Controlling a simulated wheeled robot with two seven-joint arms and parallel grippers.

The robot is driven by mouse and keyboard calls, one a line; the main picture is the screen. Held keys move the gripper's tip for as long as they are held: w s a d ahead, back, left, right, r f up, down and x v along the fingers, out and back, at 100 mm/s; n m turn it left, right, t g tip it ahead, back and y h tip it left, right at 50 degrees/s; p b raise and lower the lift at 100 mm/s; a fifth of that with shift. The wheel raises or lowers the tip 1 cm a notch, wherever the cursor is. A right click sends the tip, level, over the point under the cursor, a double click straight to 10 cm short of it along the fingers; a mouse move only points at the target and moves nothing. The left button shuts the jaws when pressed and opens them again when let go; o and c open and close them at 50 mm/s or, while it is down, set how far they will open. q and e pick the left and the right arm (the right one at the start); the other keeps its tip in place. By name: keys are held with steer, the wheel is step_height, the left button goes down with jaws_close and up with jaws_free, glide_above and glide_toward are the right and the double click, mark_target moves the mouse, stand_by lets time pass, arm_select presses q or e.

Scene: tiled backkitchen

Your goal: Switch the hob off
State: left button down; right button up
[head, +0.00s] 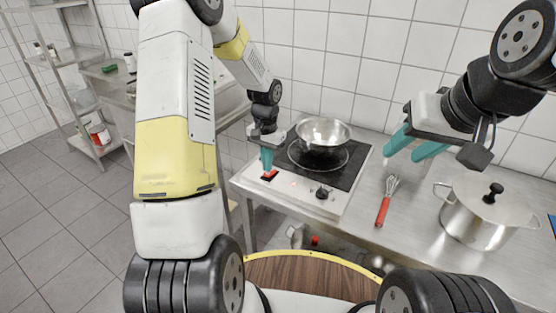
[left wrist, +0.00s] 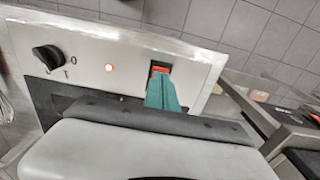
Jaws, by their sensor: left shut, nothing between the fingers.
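The hob (head: 338,205) stands on the steel counter, with a steel bowl (head: 323,133) on its dark top. Its front panel has a black knob (head: 322,192), which also shows in the left wrist view (left wrist: 47,57). A small red light (left wrist: 109,67) glows between the knob and a red rocker switch (left wrist: 161,69) in a black frame. My left gripper (head: 267,168) is shut and empty, its teal fingertips at the switch and covering part of it. I cannot tell whether they touch or press it. My right gripper (head: 409,151) is open and empty above the counter.
A whisk (head: 386,200) with a red handle lies right of the hob. A lidded steel pot (head: 483,212) stands further right. The tiled wall is close behind the counter. A round wooden surface (head: 310,278) is in front below.

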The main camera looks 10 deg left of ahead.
arm_select(q)
steer(key=shift+f, duration=0.95)
stand_by(0.5)
steer(key=shift+r, duration=3.5)
steer(key=shift+r, duration=0.1)
step_height(320, 180, up, 10)
steer(key=t, duration=0.2)
glide_above(267, 174)
steer(key=s, duration=0.5)
steer(key=s+d+r+n+t+h, duration=0.1)
steer(key=s+r+t, duration=0.1)
steer(key=s+r, duration=0.3)
steer(key=s+d+r+n+t+h, duration=0.1)
steer(key=s+r, duration=0.4)
steer(key=s, duration=0.9)
steer(key=shift+d+r+n+t, duration=0.15)
steer(key=shift+r+n+t, duration=0.2)
steer(key=shift+n+t, duration=0.3)
steer(key=shift+s, duration=0.1)
